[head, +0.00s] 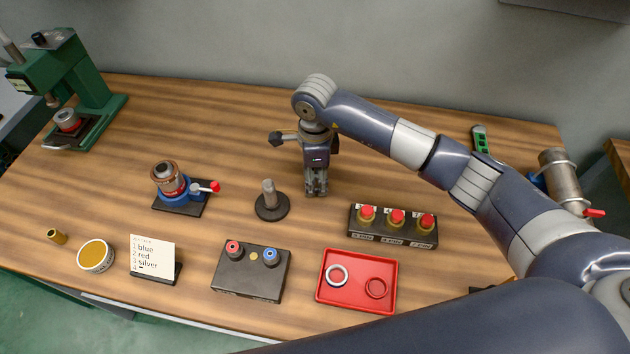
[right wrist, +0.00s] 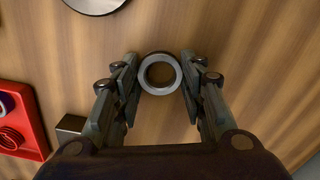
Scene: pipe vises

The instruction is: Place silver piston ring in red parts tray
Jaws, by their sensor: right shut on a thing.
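My right gripper (head: 316,193) points down at the middle of the table, behind and to the left of the red parts tray (head: 355,302). In the right wrist view its fingers are shut on the silver piston ring (right wrist: 143,76), which lies between the fingertips over bare wood. The ring cannot be made out in the head view. The tray holds a pale ring with a bluish edge (head: 336,284) at left and a red ring (head: 376,296) at right. Part of the tray also shows in the right wrist view (right wrist: 32,130). My left gripper is not in view.
A black rack with red-topped parts (head: 390,237) stands behind the tray. A post on a round base (head: 271,210) stands left of the gripper. A black box with knobs (head: 250,285), a card reading blue, red, silver (head: 153,256) and a blue vise (head: 180,195) are further left.

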